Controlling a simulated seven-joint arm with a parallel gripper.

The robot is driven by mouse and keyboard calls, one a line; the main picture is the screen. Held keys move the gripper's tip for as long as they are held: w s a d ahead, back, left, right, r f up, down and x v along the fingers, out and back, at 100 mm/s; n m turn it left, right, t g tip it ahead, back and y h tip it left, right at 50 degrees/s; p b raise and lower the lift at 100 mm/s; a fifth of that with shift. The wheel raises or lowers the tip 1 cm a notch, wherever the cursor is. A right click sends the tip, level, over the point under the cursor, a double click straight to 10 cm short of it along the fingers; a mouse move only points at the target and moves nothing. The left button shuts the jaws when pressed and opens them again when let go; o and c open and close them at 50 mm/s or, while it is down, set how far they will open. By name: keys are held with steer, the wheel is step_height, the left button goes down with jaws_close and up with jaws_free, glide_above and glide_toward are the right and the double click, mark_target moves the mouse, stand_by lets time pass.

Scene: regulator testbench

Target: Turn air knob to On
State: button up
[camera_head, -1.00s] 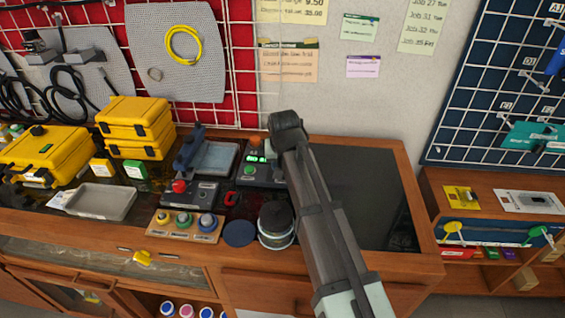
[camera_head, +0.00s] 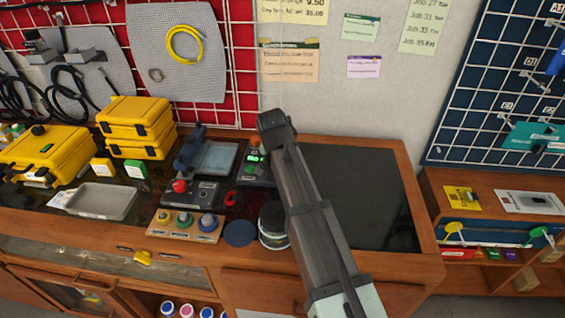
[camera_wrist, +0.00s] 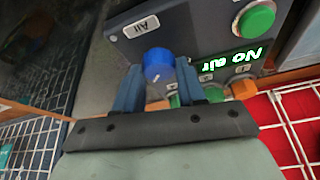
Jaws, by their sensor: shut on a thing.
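The blue air knob (camera_wrist: 158,65) sits on the grey control box (camera_wrist: 190,25), beside a white "Air" label (camera_wrist: 140,27) in the wrist view. The box's lit display (camera_wrist: 232,62) reads "No air" in green. My gripper (camera_wrist: 158,78) has one blue-grey finger on each side of the knob and is shut on it. The knob's lower part and the finger contact are partly hidden. In the head view the box (camera_head: 257,180) shows at the left of my arm, and its knob and my fingertips are hidden there.
A green button (camera_wrist: 257,18) and an orange cap (camera_wrist: 243,88) are close to the knob. A dark bench panel (camera_head: 355,195) at right is clear.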

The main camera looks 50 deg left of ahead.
steer(key=o, duration=1.1)
steer(key=shift+c, duration=0.2)
steer(key=shift+r, duration=0.1)
steer(key=v, duration=1.3)
steer(key=shift+s+r, duration=0.15)
steer(key=shift+r, duration=0.15)
